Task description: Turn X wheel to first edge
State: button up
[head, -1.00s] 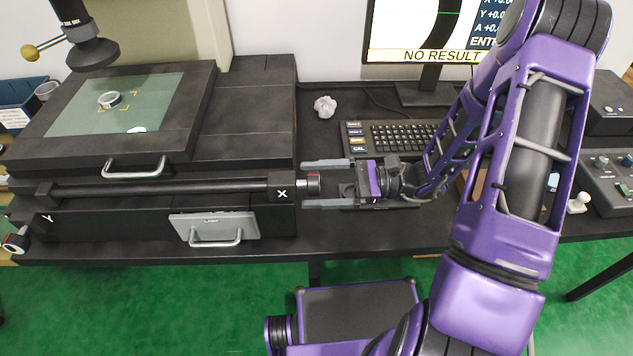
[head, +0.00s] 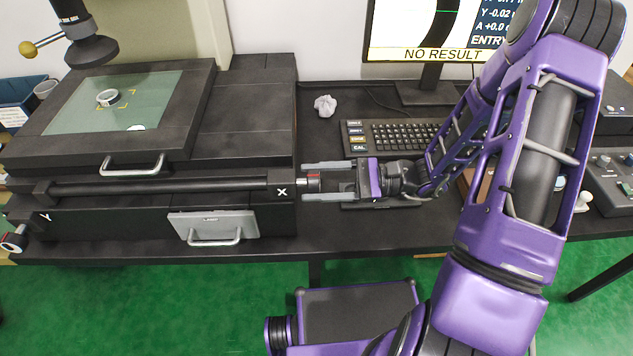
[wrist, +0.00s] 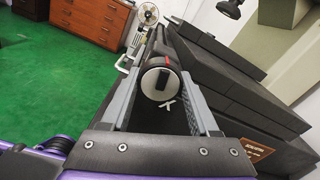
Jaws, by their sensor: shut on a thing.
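The X wheel (head: 313,183) is a small dark knob with a red mark at the right end of the X shaft, beside the white X label (head: 282,192). My gripper (head: 318,181) points left and is shut on the wheel, one finger on its far side and one on its near side. In the wrist view the wheel's round face (wrist: 161,84) shows between my two fingers (wrist: 163,92), with a dark bar across it and a red mark at its top. The stage glass (head: 120,103) carries a metal ring (head: 107,97) and yellow corner marks.
The monitor (head: 425,35) reads "NO RESULT" behind the keyboard (head: 395,137). A crumpled white lump (head: 325,104) lies on the black table. The Y wheel (head: 14,240) is at far left. A joystick box (head: 610,185) stands at right.

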jog(key=shift+n+b, duration=0.55)
jog(key=shift+n, duration=1.15)
jog(key=o, duration=1.4)
jog(key=shift+c, duration=0.2)
jog(key=shift+d, duration=0.1)
jog(key=d, duration=1.7)
jog(key=shift+s+d+p, duration=0.15)
jog(key=shift+s+p, duration=0.15)
jog(key=shift+p, duration=0.15)
